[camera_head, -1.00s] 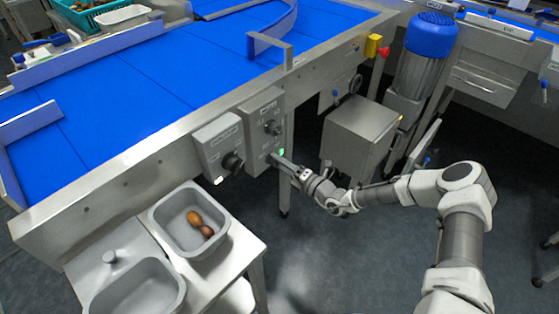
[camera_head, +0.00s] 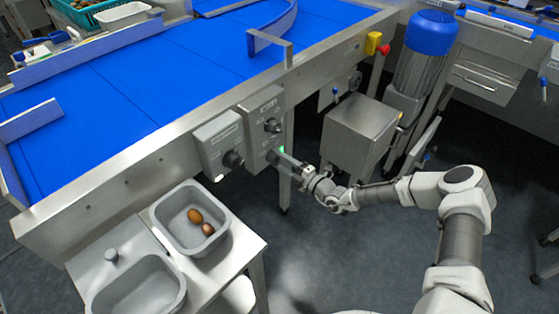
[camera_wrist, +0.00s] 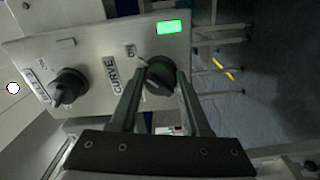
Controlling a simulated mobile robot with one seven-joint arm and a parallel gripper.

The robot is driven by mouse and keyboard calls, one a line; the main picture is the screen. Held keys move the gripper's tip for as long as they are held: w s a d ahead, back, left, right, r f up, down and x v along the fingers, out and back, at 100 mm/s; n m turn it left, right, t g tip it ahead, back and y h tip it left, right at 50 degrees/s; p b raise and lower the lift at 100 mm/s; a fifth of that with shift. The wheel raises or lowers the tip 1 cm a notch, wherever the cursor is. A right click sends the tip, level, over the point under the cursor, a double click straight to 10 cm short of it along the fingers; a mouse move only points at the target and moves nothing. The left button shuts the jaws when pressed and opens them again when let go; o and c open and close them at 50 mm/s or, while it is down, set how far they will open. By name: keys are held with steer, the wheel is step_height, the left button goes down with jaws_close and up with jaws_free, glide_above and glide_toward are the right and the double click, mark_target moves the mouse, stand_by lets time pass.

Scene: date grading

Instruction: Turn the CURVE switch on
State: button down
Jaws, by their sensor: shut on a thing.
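The CURVE switch is a dark round knob (camera_wrist: 160,74) on a grey control box (camera_head: 250,104), beside the printed CURVE label (camera_wrist: 112,76) and a small ON label (camera_wrist: 131,51). My gripper (camera_wrist: 160,84) is shut on this knob, one finger on each side; in the head view my gripper (camera_head: 275,158) reaches the lower part of the box from the right. A green lamp (camera_wrist: 169,26) next to the knob is lit. The fingers partly cover the knob, so its exact pointing direction is hard to tell.
A second dark knob (camera_wrist: 70,87) sits on the same box. A blue conveyor belt (camera_head: 130,90) runs above. A grey bin (camera_head: 168,212) holding dates stands below left. A steel cabinet (camera_head: 358,135) stands to the right.

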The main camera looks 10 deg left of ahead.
steer(key=shift+s+f, duration=0.1)
steer(key=shift+c, duration=1.8)
jaws_free()
steer(key=shift+d, duration=0.1)
steer(key=p+v, duration=0.3)
steer(key=v, duration=1.4)
steer(key=shift+s, duration=0.1)
